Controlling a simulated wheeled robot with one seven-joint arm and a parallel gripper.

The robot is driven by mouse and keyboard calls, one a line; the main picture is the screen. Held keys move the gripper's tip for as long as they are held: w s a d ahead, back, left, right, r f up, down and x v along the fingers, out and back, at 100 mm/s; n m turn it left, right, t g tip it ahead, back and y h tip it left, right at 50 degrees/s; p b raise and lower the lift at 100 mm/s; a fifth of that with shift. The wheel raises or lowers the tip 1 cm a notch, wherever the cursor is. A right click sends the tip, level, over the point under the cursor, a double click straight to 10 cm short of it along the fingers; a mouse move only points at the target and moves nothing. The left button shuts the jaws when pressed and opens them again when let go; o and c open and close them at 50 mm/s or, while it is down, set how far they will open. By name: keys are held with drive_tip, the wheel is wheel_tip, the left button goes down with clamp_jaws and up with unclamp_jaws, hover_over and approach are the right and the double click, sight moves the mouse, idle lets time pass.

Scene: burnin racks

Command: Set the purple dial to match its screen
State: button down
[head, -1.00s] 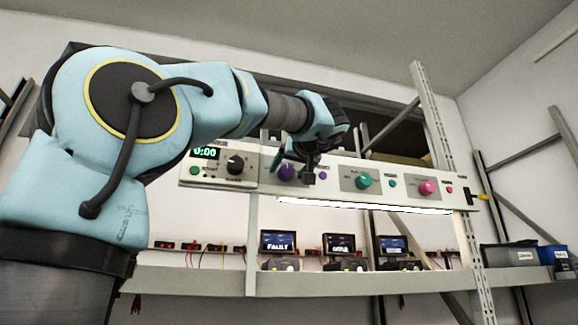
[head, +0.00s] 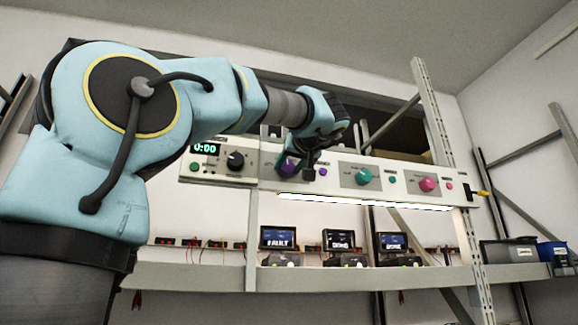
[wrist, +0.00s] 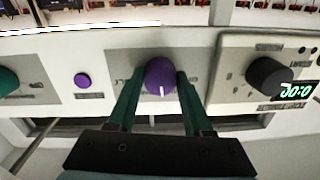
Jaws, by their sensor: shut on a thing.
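The purple dial (wrist: 160,78) is a round knob on the pale panel, with a white pointer mark that points down in the wrist view. My gripper (wrist: 160,82) is shut on it, one green finger at each side. In the head view my gripper (head: 293,165) is at the panel and partly hides the purple dial (head: 286,168). A small screen (head: 278,238) stands on the shelf below the dial and shows a word like "FAULT" in small letters. The dial's scale marks are too small to read.
A small purple button (wrist: 82,80) sits beside the dial. A black knob (head: 235,160) with a green "0:00" display (head: 205,149) is to its left. Teal (head: 363,176) and pink (head: 428,184) dials are to its right. Two more screens (head: 340,240) (head: 392,241) stand on the shelf.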

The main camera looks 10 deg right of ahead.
drive_tip(key=shift+m+b, duration=0.3)
drive_tip(key=shift+f+m+b, duration=0.15)
drive_tip(key=shift+m+b, duration=0.6)
drive_tip(key=shift+m, duration=0.15)
drive_tip(key=m+b, duration=0.2)
drive_tip(key=m, duration=0.6)
drive_tip(key=shift+m+h, duration=0.3)
drive_tip(key=shift+m, duration=2)
drive_tip(key=shift+c, duration=1.5)
unclamp_jaws()
drive_tip(key=shift+s, duration=0.15)
